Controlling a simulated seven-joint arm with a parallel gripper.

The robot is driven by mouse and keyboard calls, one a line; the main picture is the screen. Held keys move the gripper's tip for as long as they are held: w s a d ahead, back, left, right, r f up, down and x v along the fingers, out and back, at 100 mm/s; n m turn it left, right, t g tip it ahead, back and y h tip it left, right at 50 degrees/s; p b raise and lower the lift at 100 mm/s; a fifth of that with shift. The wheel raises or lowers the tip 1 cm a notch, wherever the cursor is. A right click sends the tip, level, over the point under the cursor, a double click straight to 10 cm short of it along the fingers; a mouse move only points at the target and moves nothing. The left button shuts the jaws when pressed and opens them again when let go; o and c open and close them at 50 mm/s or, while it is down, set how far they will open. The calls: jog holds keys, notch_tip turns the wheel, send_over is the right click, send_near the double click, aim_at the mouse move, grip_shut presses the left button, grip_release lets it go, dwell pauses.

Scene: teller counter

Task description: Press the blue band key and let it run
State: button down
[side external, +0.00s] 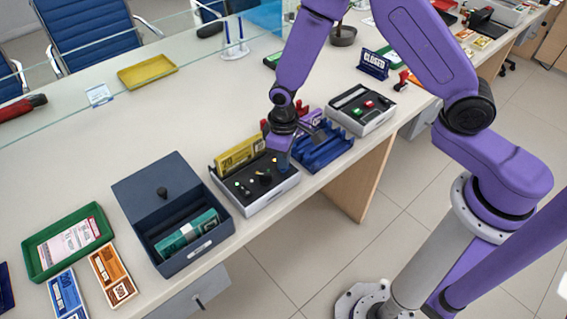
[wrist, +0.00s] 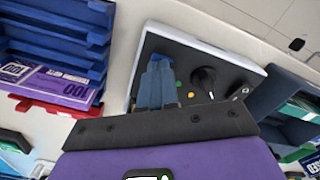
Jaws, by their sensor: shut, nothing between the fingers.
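A device with a dark sloped panel and pale casing (side external: 272,200) stands at the counter's front edge. Its panel (wrist: 225,72) carries a black knob (wrist: 203,80) and small green and yellow dots. My gripper (side external: 284,162) is shut and empty, pointing down over the panel's far right corner. In the wrist view my gripper's blue-grey fingers (wrist: 157,75) reach the panel beside the knob. A brighter blue patch (wrist: 160,57) shows just at the fingertips and looks like the blue key, mostly hidden. I cannot tell whether the fingers touch it or whether it is pressed.
Yellow banknotes (side external: 238,153) stand behind the panel. A blue slotted rack (side external: 325,150) is close on the right, with another device (side external: 362,108) with red and green keys beyond. An open dark cash box (side external: 160,190) holding a teal bundle stands left. The counter behind is largely clear.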

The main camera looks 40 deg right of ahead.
notch_tip(320, 180, up, 9)
dwell(1.3)
jog(key=s+d+r+n, duration=0.2)
jog(key=s+d+r, duration=0.1)
jog(key=s, duration=0.5)
jog(key=s+d+r+n, duration=0.2)
jog(key=s+d+r, duration=0.2)
jog(key=s, duration=0.5)
jog(key=s+d+r+n, duration=0.2)
jog(key=s+d+r, duration=0.2)
jog(key=s, duration=0.4)
jog(key=shift+s+n, duration=0.2)
jog(key=shift+n, duration=0.1)
